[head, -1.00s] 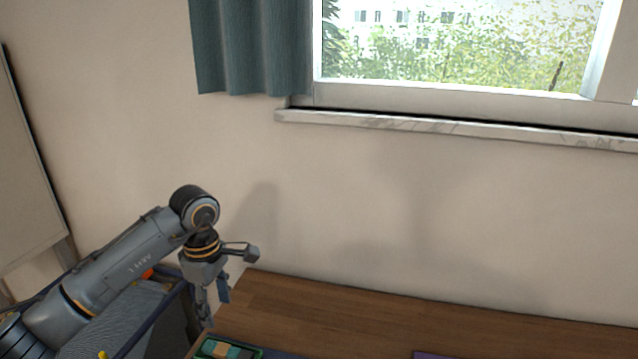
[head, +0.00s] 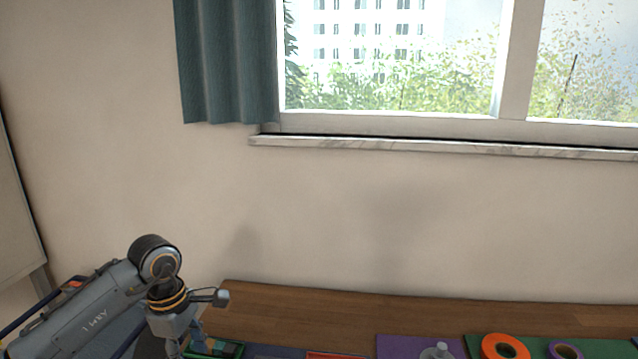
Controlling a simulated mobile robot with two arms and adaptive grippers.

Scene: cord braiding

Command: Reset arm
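My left gripper (head: 186,346) hangs pointing down at the lower left, in front of the wooden table's left end. Its two fingers look spread apart, with nothing seen between them. The tips are close to the bottom edge of the picture and hard to make out. My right gripper is not in view. No cord shows in this view.
The wooden table (head: 300,312) runs along the wall.

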